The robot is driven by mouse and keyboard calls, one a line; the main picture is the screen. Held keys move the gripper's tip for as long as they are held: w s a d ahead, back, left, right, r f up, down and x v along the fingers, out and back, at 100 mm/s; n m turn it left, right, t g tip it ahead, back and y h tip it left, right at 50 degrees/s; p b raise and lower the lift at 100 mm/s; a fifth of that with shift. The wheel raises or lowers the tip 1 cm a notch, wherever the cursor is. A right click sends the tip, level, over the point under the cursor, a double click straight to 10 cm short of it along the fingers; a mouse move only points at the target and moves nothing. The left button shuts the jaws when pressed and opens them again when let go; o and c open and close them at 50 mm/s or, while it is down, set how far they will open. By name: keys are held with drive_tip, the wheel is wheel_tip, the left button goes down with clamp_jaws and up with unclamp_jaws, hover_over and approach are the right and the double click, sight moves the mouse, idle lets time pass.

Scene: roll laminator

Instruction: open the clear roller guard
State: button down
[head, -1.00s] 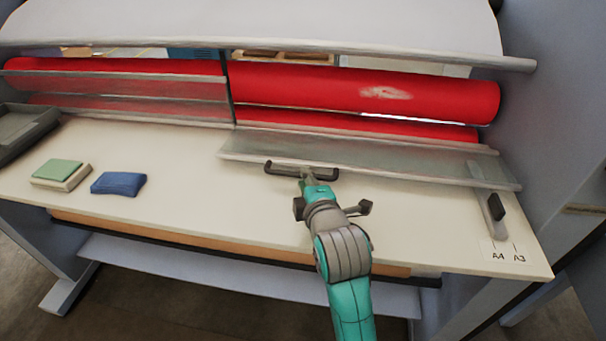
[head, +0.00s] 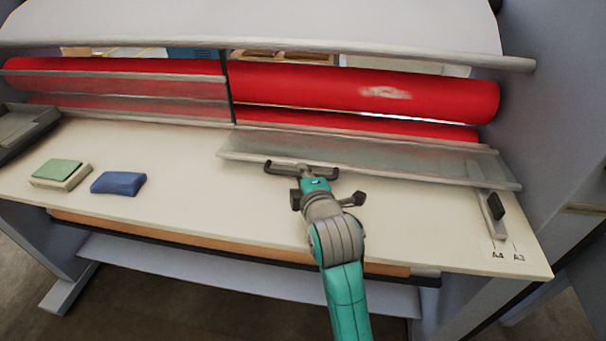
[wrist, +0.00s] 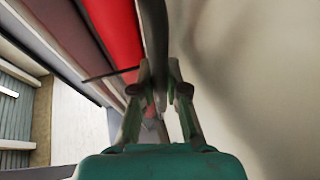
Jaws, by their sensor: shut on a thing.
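The clear roller guard (head: 410,161) on the right half of the machine is swung down toward me, lying nearly flat in front of the red rollers. Its dark bar handle (head: 274,167) is on its front edge. My gripper (head: 309,178) is at the middle of that handle, shut on it. In the wrist view the handle (wrist: 154,40) runs upright between the two fingers of my gripper (wrist: 157,95). The fingers hide part of it.
Red rollers (head: 360,92) lie exposed behind the guard. Another clear panel (head: 130,90) stands before the left rollers. A green-topped pad (head: 62,172) and a blue block (head: 118,183) lie on the left of the cream table. A dark-tipped slide (head: 492,215) is at right.

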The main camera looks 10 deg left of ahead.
drive_tip(key=r, duration=0.3)
drive_tip(key=shift+w+r, duration=0.3)
drive_tip(key=c, duration=1.5)
unclamp_jaws()
drive_tip(key=shift+o, duration=0.2)
drive_tip(key=v, duration=1.2)
drive_tip(key=shift+f, duration=0.1)
